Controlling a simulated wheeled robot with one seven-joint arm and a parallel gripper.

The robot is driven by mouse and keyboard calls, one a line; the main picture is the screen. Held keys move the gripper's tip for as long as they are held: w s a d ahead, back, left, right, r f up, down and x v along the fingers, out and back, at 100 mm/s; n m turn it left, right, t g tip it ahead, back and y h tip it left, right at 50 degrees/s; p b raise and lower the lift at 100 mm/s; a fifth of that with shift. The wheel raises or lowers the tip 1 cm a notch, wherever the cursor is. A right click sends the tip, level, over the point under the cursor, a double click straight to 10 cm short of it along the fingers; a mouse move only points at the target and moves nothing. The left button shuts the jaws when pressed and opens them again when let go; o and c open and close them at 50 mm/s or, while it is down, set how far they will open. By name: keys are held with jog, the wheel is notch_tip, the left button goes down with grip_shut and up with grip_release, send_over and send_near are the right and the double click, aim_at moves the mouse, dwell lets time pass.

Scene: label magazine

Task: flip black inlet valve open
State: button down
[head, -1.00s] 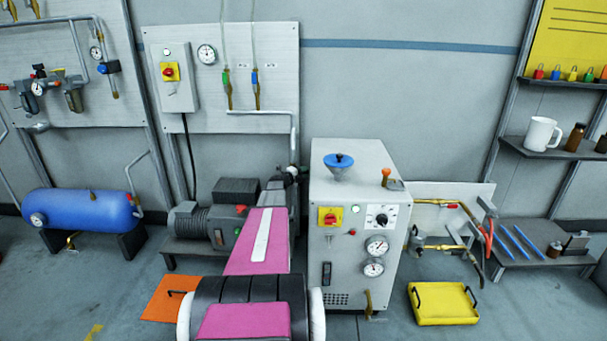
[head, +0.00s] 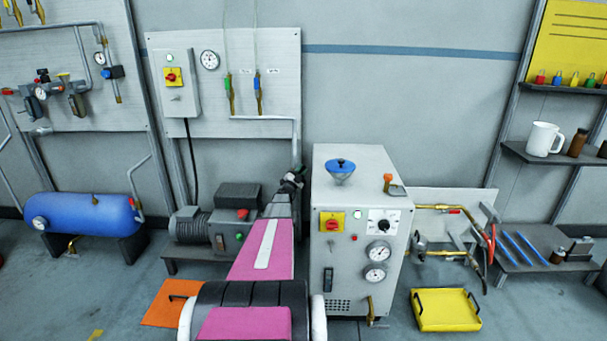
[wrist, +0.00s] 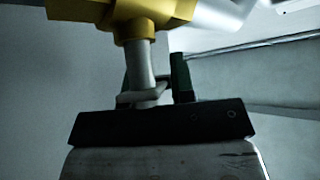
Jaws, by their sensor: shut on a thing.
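My gripper (head: 293,180) is at the lower end of the grey pipe (head: 296,140) that comes down from the middle panel, just left of the grey machine cabinet. In the wrist view a brass valve body (wrist: 150,12) fills the top, with a pale grey pipe at its right. A grey stem (wrist: 144,65) runs down from the brass to my gripper (wrist: 155,90), whose jaws are shut on the valve's handle. The black handle cannot be told apart from the dark fingers, and its angle is unclear.
The grey cabinet (head: 350,220) stands close to the right of my arm. A pump (head: 215,225) sits low on the left, and a blue tank (head: 85,213) is farther left. A yellow tray (head: 446,310) lies on the floor at right.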

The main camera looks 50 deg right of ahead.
jog(key=n+t, duration=0.2)
jog(key=w+a+n+t, duration=0.1)
jog(key=n+t, duration=0.1)
jog(key=n, duration=0.1)
jog(key=r+n+t, duration=0.1)
jog(key=n+t, duration=0.1)
jog(key=n, duration=0.1)
jog(key=shift+w+a+t+h, duration=0.2)
jog(key=shift+w+t+h, duration=0.1)
jog(key=shift+t, duration=0.1)
jog(key=shift+w+a+r+n+t+y, duration=0.1)
jog(key=shift+w+a+n+t+y, duration=0.15)
jog(key=shift+n+t+y, duration=0.85)
jog(key=shift+w+a+r+n+t+y, duration=0.1)
jog(key=shift+w+a+n+t+y, duration=0.15)
jog(key=shift+n+t, duration=1.65)
jog(key=shift+w+a+n+t+y, duration=0.2)
jog(key=shift+n+t+y, duration=0.55)
jog(key=shift+n+t, duration=0.75)
jog(key=shift+n, duration=0.5)
jog(key=c, duration=1)
grip_release()
jog(key=shift+g, duration=0.3)
jog(key=shift+o, duration=0.2)
jog(key=v, duration=1)
jog(key=shift+s+a+f, duration=0.2)
jog(key=shift+f, duration=0.05)
jog(key=shift+s, duration=0.1)
